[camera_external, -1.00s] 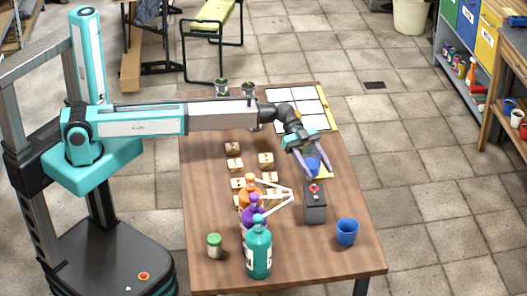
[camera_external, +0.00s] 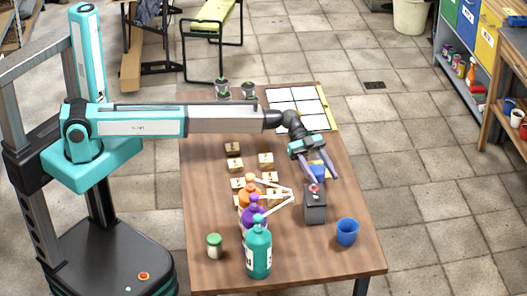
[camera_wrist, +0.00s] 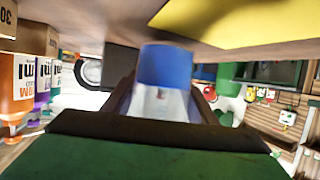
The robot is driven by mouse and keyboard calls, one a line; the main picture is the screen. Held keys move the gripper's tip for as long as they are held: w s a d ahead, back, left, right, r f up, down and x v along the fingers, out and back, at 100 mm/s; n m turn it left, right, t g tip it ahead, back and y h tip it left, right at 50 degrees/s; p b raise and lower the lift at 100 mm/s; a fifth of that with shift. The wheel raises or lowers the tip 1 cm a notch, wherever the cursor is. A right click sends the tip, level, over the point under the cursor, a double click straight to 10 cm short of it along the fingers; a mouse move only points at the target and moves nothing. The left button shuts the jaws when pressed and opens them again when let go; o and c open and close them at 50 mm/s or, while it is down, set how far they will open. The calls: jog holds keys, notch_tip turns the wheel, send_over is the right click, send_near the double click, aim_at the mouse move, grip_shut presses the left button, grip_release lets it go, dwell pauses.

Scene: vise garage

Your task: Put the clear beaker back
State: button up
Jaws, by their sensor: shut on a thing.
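My gripper (camera_external: 322,177) is shut on the clear beaker (camera_external: 317,169), low over the right side of the wooden table. In the wrist view the clear beaker (camera_wrist: 163,85) sits between the dark fingers, with a blue part toward the tabletop and a clear part toward me. That view appears upside down, with the tabletop along the top. A yellow patch (camera_wrist: 225,20) lies on the tabletop close to the beaker. Whether the beaker touches the surface I cannot tell.
A dark box with a red knob (camera_external: 315,204) stands just in front of the gripper. A blue cup (camera_external: 347,232) is near the front right. Orange, purple and teal bottles (camera_external: 259,250), small wooden blocks (camera_external: 266,160) and a green-lidded jar (camera_external: 214,245) stand left. A white-panelled mat (camera_external: 300,105) lies behind.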

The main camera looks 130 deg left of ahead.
aim_at(312, 160)
jog(key=shift+f, duration=0.5)
jog(key=shift+f, duration=0.15)
jog(key=o, duration=1.2)
jog(key=shift+r, duration=0.25)
jog(key=b+v, duration=0.2)
jog(key=v, duration=1)
jog(key=shift+f, duration=0.1)
